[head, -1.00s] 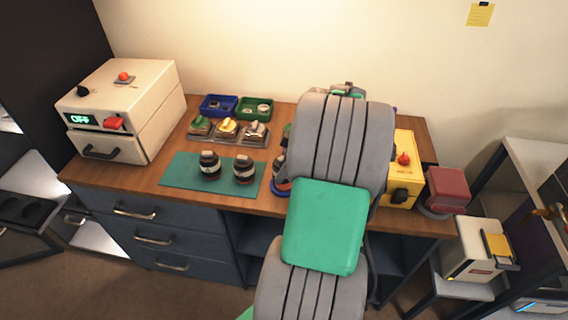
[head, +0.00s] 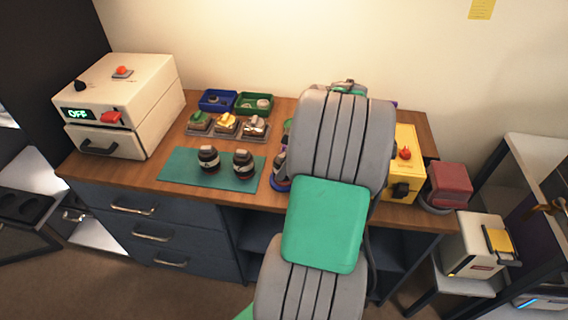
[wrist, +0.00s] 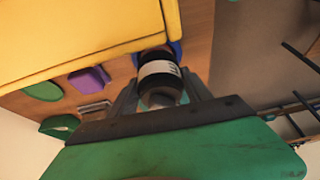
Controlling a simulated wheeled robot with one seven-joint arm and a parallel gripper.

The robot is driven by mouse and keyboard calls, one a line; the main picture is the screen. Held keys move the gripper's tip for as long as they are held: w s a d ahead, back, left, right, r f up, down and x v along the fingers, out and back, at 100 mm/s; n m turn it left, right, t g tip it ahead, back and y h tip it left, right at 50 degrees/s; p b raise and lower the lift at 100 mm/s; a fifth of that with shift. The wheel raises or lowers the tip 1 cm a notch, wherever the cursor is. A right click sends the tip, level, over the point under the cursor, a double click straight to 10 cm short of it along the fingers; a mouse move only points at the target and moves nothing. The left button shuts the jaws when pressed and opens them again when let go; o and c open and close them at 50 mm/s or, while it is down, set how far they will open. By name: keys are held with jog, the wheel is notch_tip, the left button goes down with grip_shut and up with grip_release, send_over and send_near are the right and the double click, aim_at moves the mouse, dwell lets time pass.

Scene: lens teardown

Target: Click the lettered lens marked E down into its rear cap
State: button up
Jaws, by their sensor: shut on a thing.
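In the wrist view, my gripper (wrist: 160,84) is shut on a dark lens (wrist: 160,92) with a white band. Dark lettering shows on the band, but I cannot read it surely as E. A blue round part (wrist: 176,48) shows just beyond the lens, and I cannot tell whether the lens touches it or sits in it. In the head view, my arm hides my gripper. A dark lens (head: 279,166) over a blue ring (head: 281,185) shows partly at the arm's left edge. Two other banded dark lenses (head: 208,159) (head: 243,164) stand upright on the teal mat (head: 185,171).
A yellow box (head: 405,165) stands right of my arm, and its yellow side (wrist: 70,35) is close to the lens in the wrist view. A red block (head: 450,183) is farther right. Trays (head: 217,103) and a white oven-like box (head: 130,105) stand left.

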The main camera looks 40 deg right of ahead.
jog(key=shift+f+b, duration=0.9)
jog(key=shift+b, duration=0.4)
dwell(4.1)
jog(key=shift+r, duration=0.1)
jog(key=shift+r+p, duration=2.15)
jog(key=shift+r, duration=0.8)
